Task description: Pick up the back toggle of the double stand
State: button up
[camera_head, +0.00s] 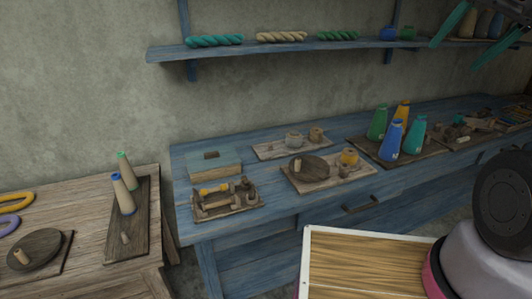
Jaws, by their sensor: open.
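A small wooden stand (232,205) sits on a board at the left front of the blue table, and I take it to be the double stand. Fine detail is too small to tell. My gripper (455,56), with teal fingers, is at the top right, high in front of the shelf. It is open, with nothing seen between its fingers, and far from the stand.
A blue-green box (214,164) stands just behind the stand. To its right are a board with a round dark disc (309,168) and a tray of coloured bottles (392,140). A wall shelf (290,46) holds yarn skeins. A wooden side table (84,215) stands left, across a gap.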

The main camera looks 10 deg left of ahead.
aim_at(245, 182)
jog(key=u, duration=0.4)
jog(key=k+l+u, duration=0.1)
jog(key=u, duration=0.35)
jog(key=k+u, duration=0.1)
jog(key=u, duration=0.3)
jog(key=k+u, duration=0.1)
jog(key=u, duration=0.75)
jog(key=k+j, duration=0.05)
jog(key=j, duration=0.05)
